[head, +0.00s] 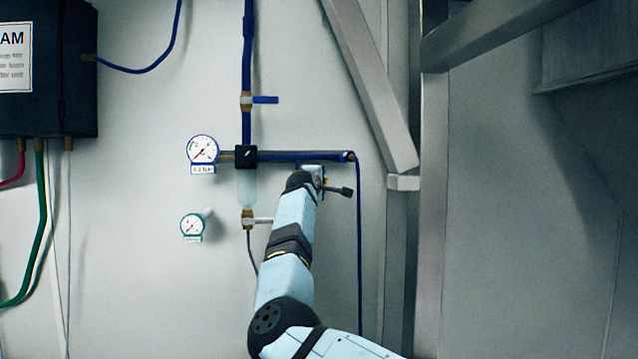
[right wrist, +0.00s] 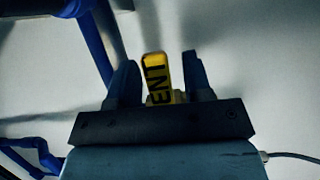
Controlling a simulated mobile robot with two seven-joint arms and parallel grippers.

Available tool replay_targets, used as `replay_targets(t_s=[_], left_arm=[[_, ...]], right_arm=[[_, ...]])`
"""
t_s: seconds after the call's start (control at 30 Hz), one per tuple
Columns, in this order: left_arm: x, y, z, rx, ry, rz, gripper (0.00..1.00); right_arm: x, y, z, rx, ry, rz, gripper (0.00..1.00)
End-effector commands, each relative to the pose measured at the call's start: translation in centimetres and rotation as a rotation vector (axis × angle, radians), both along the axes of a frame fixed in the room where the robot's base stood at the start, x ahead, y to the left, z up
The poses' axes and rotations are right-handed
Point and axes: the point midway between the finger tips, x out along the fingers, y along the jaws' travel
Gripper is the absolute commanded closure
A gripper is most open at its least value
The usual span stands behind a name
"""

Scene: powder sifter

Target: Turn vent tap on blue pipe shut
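The vent tap's yellow handle, lettered "ENT" as far as it shows (right wrist: 158,75), stands between the two fingers of my right gripper (right wrist: 162,80) in the right wrist view. The fingers are apart, one on each side of it, and a gap shows beside the right finger near the top. In the head view my right gripper (head: 318,178) is just below the right end of the blue horizontal pipe (head: 300,156); the handle is mostly hidden there. My left gripper is not in view.
A blue-lever tap (head: 264,99) sits on the vertical pipe above. A pressure gauge (head: 202,150) and a green-rimmed gauge (head: 192,226) are at left. A lower tap (head: 250,220) is beside my forearm. Grey metal posts (head: 432,200) stand at right.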

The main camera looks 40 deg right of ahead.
Motion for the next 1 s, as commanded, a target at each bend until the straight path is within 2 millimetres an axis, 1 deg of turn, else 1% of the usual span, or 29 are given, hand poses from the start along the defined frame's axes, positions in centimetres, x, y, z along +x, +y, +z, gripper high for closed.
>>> replay_targets(t_s=[0.27, 0.43, 0.57, 0.8, 0.9, 1.0], left_arm=[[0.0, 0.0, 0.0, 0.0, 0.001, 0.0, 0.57], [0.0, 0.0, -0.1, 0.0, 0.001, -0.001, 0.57], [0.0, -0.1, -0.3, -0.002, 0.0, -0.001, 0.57], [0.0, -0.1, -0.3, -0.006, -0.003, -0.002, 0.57], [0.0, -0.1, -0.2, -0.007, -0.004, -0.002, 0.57], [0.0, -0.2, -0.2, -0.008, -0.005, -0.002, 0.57]], right_arm=[[0.0, 0.0, 0.0, -0.002, 0.001, 0.0, 0.51], [-0.6, 1.0, 0.0, -0.001, -0.001, 0.0, 0.51], [-1.9, 2.8, -0.1, 0.0, -0.002, 0.001, 0.51], [-5.2, 7.4, 0.0, 0.0, -0.002, 0.002, 0.51], [-6.4, 8.9, 0.0, -0.001, -0.001, 0.001, 0.51], [-7.3, 10.1, 0.0, 0.0, 0.001, 0.0, 0.51]])
